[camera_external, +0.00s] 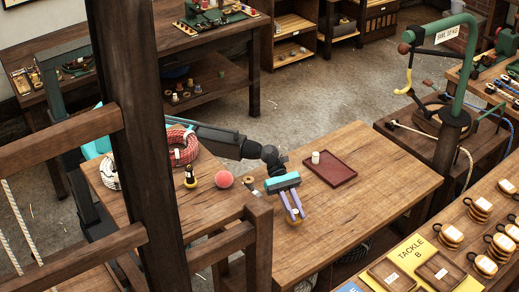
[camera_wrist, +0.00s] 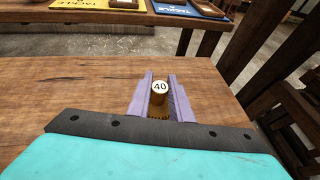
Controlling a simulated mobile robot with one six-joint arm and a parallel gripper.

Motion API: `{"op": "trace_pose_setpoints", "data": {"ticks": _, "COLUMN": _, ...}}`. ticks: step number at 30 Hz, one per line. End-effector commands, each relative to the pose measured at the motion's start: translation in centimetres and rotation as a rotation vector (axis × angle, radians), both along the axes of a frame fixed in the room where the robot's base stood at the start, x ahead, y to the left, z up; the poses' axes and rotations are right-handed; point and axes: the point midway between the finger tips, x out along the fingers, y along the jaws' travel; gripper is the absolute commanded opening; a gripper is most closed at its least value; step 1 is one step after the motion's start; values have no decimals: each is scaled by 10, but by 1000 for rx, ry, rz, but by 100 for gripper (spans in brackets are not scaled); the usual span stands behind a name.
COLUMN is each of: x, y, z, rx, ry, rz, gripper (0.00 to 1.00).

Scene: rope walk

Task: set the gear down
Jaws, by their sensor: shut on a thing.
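My gripper (camera_external: 293,215) reaches out over the wooden table (camera_external: 360,160), its lavender fingers below a teal body. In the wrist view the fingers (camera_wrist: 160,98) are shut on the gear (camera_wrist: 159,100), a small brass-brown piece with a round white face marked "40" and a toothed lower edge. In the external view the gear is a tiny pale spot between the fingers, largely hidden. It is low near the tabletop; I cannot tell whether it touches the wood.
A dark red tray (camera_external: 330,177) with a white cylinder (camera_external: 315,157) lies behind my gripper. A pink ball (camera_external: 224,179), a dark bottle (camera_external: 190,176) and a red rope coil (camera_external: 184,150) stand to the left. A dark post (camera_external: 147,150) crosses the external view. The table right of my gripper is clear.

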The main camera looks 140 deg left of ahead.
Motion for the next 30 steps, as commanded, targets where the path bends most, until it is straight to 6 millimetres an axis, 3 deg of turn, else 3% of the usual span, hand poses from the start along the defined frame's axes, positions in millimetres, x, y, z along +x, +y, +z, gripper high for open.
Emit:
{"op": "trace_pose_setpoints", "data": {"ticks": 10, "x": 0, "y": 0, "z": -32, "rx": -1, "ry": 0, "rz": 0, "gripper": 0}}
{"op": "trace_pose_setpoints", "data": {"ticks": 25, "x": 0, "y": 0, "z": -39, "rx": 0, "ry": -1, "rz": 0, "gripper": 0}}
{"op": "trace_pose_setpoints", "data": {"ticks": 26, "x": 0, "y": 0, "z": -39, "rx": 0, "ry": 0, "rz": 0, "gripper": 20}}
{"op": "trace_pose_setpoints", "data": {"ticks": 29, "x": 0, "y": 0, "z": -39, "rx": 0, "ry": 0, "rz": 0, "gripper": 37}}
{"op": "trace_pose_setpoints", "data": {"ticks": 30, "x": 0, "y": 0, "z": -39, "rx": 0, "ry": 0, "rz": 0, "gripper": 37}}
